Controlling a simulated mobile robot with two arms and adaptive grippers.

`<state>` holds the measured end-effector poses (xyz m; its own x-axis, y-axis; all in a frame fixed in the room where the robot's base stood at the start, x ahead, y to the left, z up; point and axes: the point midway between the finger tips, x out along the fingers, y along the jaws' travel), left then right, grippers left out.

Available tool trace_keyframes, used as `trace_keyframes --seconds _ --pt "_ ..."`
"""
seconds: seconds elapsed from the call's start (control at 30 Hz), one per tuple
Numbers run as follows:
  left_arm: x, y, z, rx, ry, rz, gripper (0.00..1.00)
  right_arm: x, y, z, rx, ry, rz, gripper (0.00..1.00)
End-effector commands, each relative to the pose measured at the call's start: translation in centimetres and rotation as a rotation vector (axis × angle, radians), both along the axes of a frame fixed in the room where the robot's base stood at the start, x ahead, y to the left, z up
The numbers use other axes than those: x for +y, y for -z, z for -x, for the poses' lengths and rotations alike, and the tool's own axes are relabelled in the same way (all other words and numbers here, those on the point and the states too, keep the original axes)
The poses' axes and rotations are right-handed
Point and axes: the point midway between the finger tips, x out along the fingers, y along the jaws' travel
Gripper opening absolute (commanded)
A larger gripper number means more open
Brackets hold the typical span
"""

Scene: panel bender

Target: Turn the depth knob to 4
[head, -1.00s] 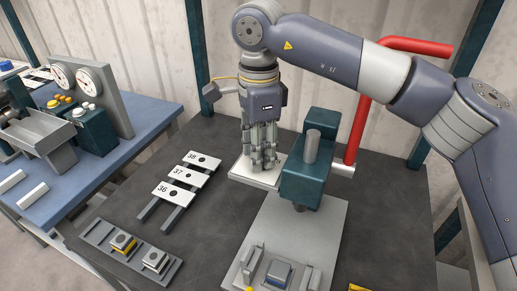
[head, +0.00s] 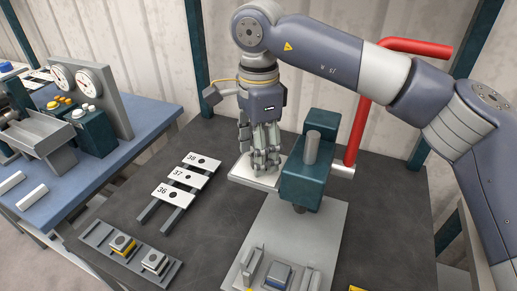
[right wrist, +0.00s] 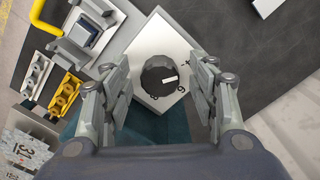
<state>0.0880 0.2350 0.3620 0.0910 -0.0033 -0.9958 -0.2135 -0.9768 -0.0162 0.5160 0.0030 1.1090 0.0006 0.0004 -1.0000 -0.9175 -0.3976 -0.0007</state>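The depth knob (right wrist: 158,77) is a dark round knob with a white pointer mark, on a pale dial plate (right wrist: 150,42). In the right wrist view the pointer faces right, close to printed marks that I cannot read surely. My right gripper (right wrist: 166,98) is open, with one finger on each side of the knob and visible gaps between. In the head view the right gripper (head: 262,160) points down over the dial plate (head: 242,173) and hides the knob. My left gripper is not in view.
The green press head (head: 308,178) stands just right of the right gripper, with a red lever (head: 357,130) behind it. Numbered plates (head: 184,177) lie on a rack to the left. A tray (head: 100,240) with small blocks sits at front left.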

Motion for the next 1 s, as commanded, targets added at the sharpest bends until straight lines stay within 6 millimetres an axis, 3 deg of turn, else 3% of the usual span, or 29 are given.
trace_keyframes --seconds 0.27,0.7,1.0 --pt "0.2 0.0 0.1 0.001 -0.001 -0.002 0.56 0.0 -0.8 0.0 -0.001 0.002 0.000 0.54" --pt "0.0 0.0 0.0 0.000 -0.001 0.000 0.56 0.1 -9.4 0.0 -0.002 0.002 -0.001 0.54" --pt "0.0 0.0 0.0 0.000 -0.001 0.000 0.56 0.0 -11.9 0.0 0.001 0.000 0.000 0.54"
